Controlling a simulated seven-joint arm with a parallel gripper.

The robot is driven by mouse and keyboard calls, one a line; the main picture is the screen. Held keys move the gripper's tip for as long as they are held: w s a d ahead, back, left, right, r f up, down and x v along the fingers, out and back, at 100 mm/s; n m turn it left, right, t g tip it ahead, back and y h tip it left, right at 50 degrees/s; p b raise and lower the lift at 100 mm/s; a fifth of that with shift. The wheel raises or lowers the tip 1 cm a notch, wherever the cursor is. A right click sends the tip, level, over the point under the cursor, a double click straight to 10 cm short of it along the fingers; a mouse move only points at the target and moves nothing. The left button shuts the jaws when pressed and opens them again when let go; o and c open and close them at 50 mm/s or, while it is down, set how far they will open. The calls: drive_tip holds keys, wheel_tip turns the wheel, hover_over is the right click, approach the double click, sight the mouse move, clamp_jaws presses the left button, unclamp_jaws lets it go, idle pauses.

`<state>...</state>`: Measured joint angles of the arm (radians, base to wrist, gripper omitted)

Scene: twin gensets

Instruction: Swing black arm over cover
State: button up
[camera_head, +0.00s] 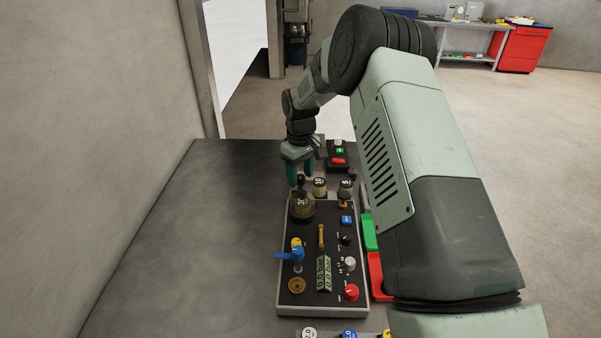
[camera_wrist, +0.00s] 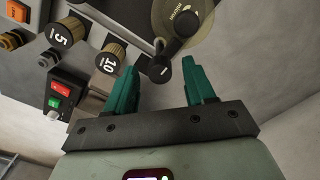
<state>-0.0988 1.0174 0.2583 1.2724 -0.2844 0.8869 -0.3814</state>
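A dark panel box (camera_head: 311,300) stands on the table. A round olive-brown cover (camera_head: 302,208) sits at its far left corner; part of it shows at the top of the wrist view (camera_wrist: 171,12). A black arm (camera_wrist: 172,48) with a round end marked by a white line runs from the cover toward my gripper; its dark end (camera_head: 300,180) shows under my fingers in the head view. My gripper (camera_wrist: 160,66) is open with teal fingers apart. The arm's end lies between the fingertips in the wrist picture; I cannot tell whether they touch it.
Two weight-like knobs marked 5 (camera_wrist: 66,33) and 10 (camera_wrist: 111,58) stand close by the fingers. A red and green switch box (camera_wrist: 60,95) is beyond them. A blue-handled valve (camera_head: 290,254) and a red knob (camera_head: 351,292) are on the near panel. The table's left side is bare.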

wheel_tip(320, 180, up, 11)
idle(0.4)
wheel_tip(320, 180, up, 13)
drive_tip(key=m+t, duration=0.2)
hover_over(301, 176)
drive_tip(key=s+d, duration=0.4)
drive_tip(key=s, duration=0.4)
drive_tip(key=s+d+r+m+t, duration=0.15)
drive_tip(key=s+d+r, duration=0.25)
drive_tip(key=s+r, duration=0.4)
drive_tip(key=s+d+m+t, duration=0.1)
drive_tip(key=s+d+m, duration=0.1)
drive_tip(key=s, duration=0.9)
drive_tip(key=s+d+m+t, duration=0.1)
drive_tip(key=s+d+m, duration=0.2)
drive_tip(key=s, duration=0.8)
drive_tip(key=shift+d+f, duration=0.3)
drive_tip(key=shift+d, duration=0.15)
drive_tip(key=shift+s, duration=0.1)
